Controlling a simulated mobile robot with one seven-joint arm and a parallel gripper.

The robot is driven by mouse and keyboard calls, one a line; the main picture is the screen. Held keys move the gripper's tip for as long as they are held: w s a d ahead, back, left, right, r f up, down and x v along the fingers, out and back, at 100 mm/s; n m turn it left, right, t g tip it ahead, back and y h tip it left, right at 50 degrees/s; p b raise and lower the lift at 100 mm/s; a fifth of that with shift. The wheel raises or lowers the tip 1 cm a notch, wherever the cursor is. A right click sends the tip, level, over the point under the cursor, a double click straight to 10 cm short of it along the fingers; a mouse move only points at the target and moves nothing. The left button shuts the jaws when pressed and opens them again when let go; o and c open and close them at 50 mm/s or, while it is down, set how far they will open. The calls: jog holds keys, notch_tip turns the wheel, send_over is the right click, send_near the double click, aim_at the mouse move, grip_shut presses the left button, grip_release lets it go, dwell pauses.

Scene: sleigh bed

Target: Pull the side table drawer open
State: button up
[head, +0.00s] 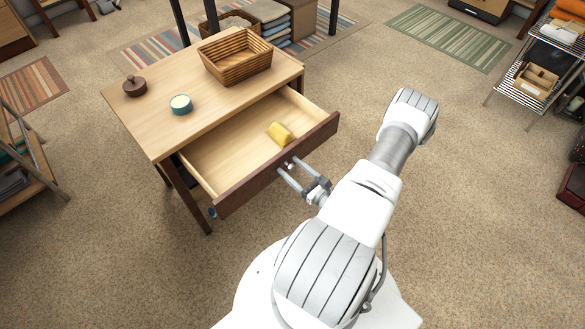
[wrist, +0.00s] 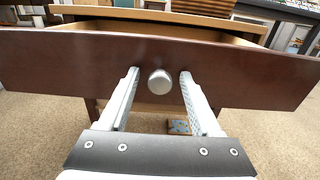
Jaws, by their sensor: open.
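The side table (head: 151,122) has a light wood top and dark legs. Its drawer (head: 216,160) is pulled well out, showing a pale interior with a yellow item (head: 280,133) inside. The dark drawer front (wrist: 60,72) spans the wrist view, with a round silver knob (wrist: 159,82) at its middle. My gripper (head: 286,169) is at the drawer front. In the wrist view my gripper (wrist: 158,88) is open, one finger on each side of the knob, with visible gaps between the fingers and the knob.
A wicker basket (head: 236,57), a teal bowl (head: 181,104) and a brown lidded pot (head: 135,86) stand on the tabletop. Shelving units stand at the left (head: 35,150) and right (head: 540,64). The carpet (head: 470,220) is clear in front of the table to the right.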

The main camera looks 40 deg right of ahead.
jog(key=s+p, duration=0.1)
jog(key=s, duration=1.6)
jog(key=shift+s+d+p, duration=0.2)
jog(key=shift+d+p, duration=0.1)
jog(key=shift+p, duration=0.1)
